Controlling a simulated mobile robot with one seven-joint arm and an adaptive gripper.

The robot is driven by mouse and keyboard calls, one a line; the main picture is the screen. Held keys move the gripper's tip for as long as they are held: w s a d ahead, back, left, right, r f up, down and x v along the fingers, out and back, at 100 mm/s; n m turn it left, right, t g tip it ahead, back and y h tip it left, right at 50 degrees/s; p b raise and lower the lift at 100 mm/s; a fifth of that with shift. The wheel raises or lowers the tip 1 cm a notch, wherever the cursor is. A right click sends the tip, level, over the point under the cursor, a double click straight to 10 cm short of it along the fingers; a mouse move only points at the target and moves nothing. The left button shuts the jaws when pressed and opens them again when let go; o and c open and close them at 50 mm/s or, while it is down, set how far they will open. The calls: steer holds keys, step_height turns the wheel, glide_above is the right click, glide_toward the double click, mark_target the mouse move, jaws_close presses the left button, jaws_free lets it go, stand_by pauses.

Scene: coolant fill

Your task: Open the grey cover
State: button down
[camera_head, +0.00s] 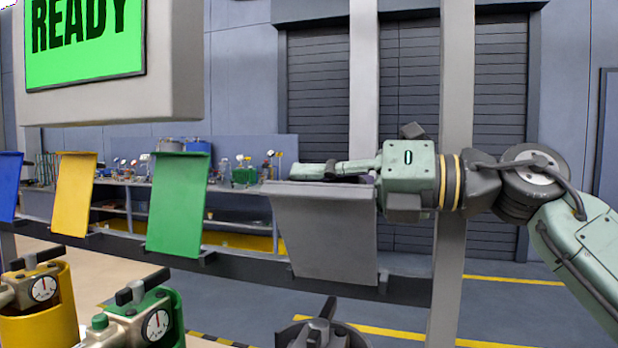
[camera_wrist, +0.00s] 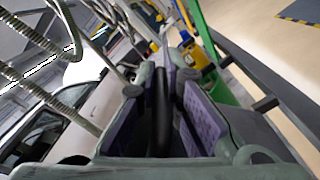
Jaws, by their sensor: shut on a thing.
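The grey cover (camera_head: 325,235) is a flat panel at the centre right in the head view. It slants down from its top edge to the dark rail, like the coloured covers beside it. My gripper (camera_head: 305,172) reaches in from the right and lies along the cover's top edge. In the wrist view my gripper (camera_wrist: 160,120) has its purple pads on either side of a dark bar (camera_wrist: 160,95), apparently the grey cover's top bar. The gripper is shut on it. The exact contact is partly hidden by the fingers.
A green cover (camera_head: 178,205), a yellow cover (camera_head: 74,195) and a blue cover (camera_head: 8,185) stand to the left. A screen (camera_head: 85,40) reads READY at upper left. Gauged yellow (camera_head: 40,300) and green (camera_head: 150,315) units stand in front. A grey post (camera_head: 452,120) rises behind my wrist.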

steer(key=shift+w+d+r+p, duration=0.1)
steer(key=shift+w+d+p, duration=0.1)
steer(key=shift+w, duration=0.35)
steer(key=shift+w+d+r+p, duration=0.1)
steer(key=shift+w+d+r, duration=0.05)
steer(key=shift+w, duration=0.35)
steer(key=shift+w+d+r+p, duration=0.1)
steer(key=shift+w+d, duration=0.1)
steer(key=shift+w, duration=0.35)
steer(key=c, duration=1.7)
jaws_free()
steer(key=shift+f, duration=0.1)
steer(key=shift+w, duration=0.1)
step_height(320, 180, up, 10)
steer(key=shift+r, duration=0.1)
